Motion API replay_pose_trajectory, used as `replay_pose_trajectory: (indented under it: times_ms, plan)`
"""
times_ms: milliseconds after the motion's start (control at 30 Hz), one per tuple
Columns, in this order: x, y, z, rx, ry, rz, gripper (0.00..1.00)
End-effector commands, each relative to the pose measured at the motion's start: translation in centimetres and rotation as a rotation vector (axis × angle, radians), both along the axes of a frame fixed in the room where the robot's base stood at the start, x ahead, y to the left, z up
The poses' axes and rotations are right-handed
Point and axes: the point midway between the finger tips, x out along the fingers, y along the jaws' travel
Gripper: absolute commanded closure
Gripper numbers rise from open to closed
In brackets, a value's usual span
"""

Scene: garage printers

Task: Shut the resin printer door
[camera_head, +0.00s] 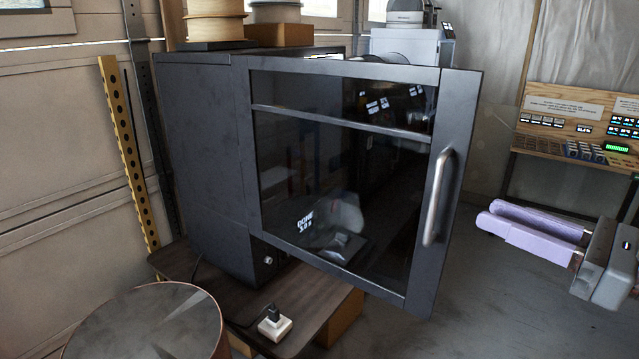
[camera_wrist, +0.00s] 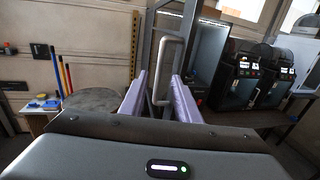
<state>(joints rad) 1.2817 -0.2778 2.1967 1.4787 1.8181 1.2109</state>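The resin printer (camera_head: 200,160) is a dark grey cabinet on a low bench in the head view. Its glass door (camera_head: 335,190) stands open, swung out towards the camera, with a dark frame and a vertical metal handle (camera_head: 438,198) near its free edge. My gripper (camera_head: 487,214) has purple fingers, pointing left towards the handle, and is apart from it in the head view. In the wrist view the gripper (camera_wrist: 160,80) is open and empty, and the pale handle (camera_wrist: 168,55) appears between and ahead of the fingers. The printer interior is seen only through the glass.
A round-topped drum (camera_head: 150,325) stands in front of the printer. A white plug adapter (camera_head: 274,324) lies on the bench edge. A control panel (camera_head: 580,125) is at the back right. Dark printers (camera_wrist: 238,78) stand to the right in the wrist view.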

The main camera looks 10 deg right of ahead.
Motion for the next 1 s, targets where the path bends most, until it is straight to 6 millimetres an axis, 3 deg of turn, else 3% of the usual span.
replay_pose_trajectory:
  times_ms: [1000]
  plan:
    - [8.3, 5.1, 0.0, 0.001, -0.001, 0.000, 0.71]
